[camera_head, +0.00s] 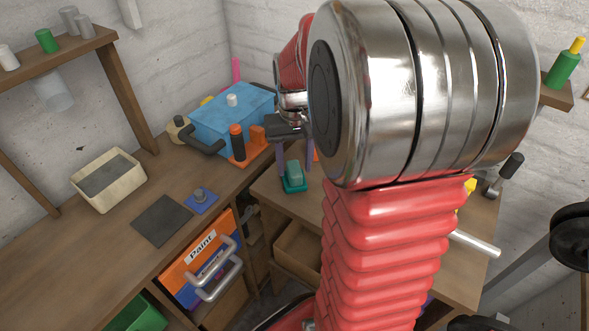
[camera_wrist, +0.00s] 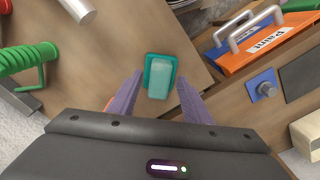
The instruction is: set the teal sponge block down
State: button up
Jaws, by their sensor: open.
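The teal sponge block (camera_head: 294,170) is a pale teal block resting on a darker teal flat piece (camera_head: 294,186) on the wooden bench top. In the wrist view the block (camera_wrist: 160,80) lies between the purple fingertips, with the darker teal piece (camera_wrist: 148,62) showing around its far side. My gripper (camera_head: 296,164) is open, its two fingers on either side of the block. In the wrist view (camera_wrist: 158,88) gaps show beside the block; I cannot tell whether either finger touches it. The near end of the block is close to the gripper body.
A blue toolbox (camera_head: 225,115) and an orange clamp-like item (camera_head: 248,142) stand behind, left of my gripper. Bench space around the block is clear.

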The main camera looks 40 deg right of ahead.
aim_at(295, 169)
notch_tip(295, 169, up, 10)
jog(key=shift+f, duration=0.25)
dwell(0.6)
jog(key=s+a+n+t, duration=0.2)
jog(key=s+a, duration=0.3)
jog(key=a, duration=0.4)
jog(key=s+a+n+t, duration=0.3)
jog(key=s+a, duration=0.3)
jog(key=a, duration=0.4)
jog(key=shift+a+r+t, duration=0.25)
jog(key=shift+t, duration=0.05)
jog(key=shift+s, duration=0.1)
jog(key=c, duration=0.3)
jog(key=shift+d, duration=0.15)
jog(key=shift+c, duration=0.3)
